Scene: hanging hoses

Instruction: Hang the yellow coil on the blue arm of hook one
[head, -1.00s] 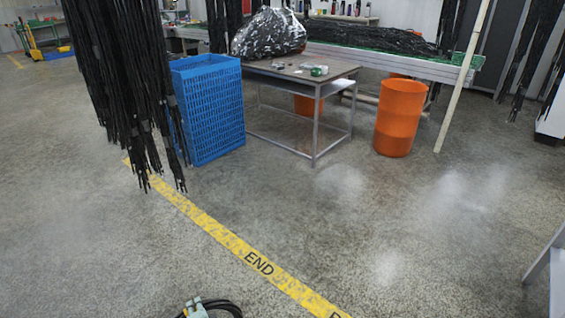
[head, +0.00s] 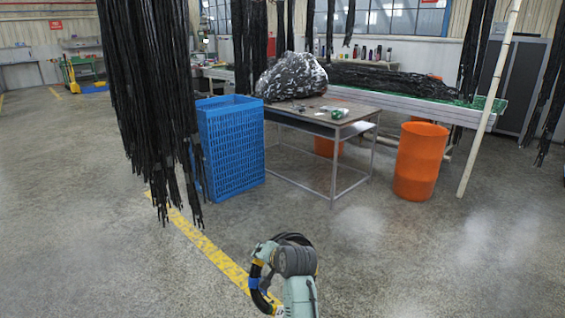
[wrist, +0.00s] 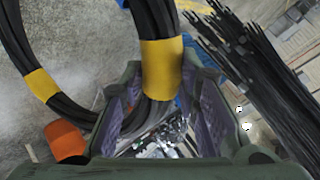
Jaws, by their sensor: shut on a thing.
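The yellow coil (wrist: 162,67), a loop of black hose with yellow bands, fills the upper left of the wrist view. My gripper (wrist: 157,98) is shut on its hose bundle, just below a yellow band. The loop rises out of the jaws and curves to the left. In the head view my arm shows at the bottom, with black hose (head: 290,238) partly hidden behind it; the jaws are not clear there. I cannot make out hook one or its blue arm in either view.
A thick bunch of black hoses (head: 150,110) hangs at the left, beside a blue crate (head: 230,150). A work table (head: 340,113) and an orange bin (head: 420,160) stand behind. Open floor lies at the front right.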

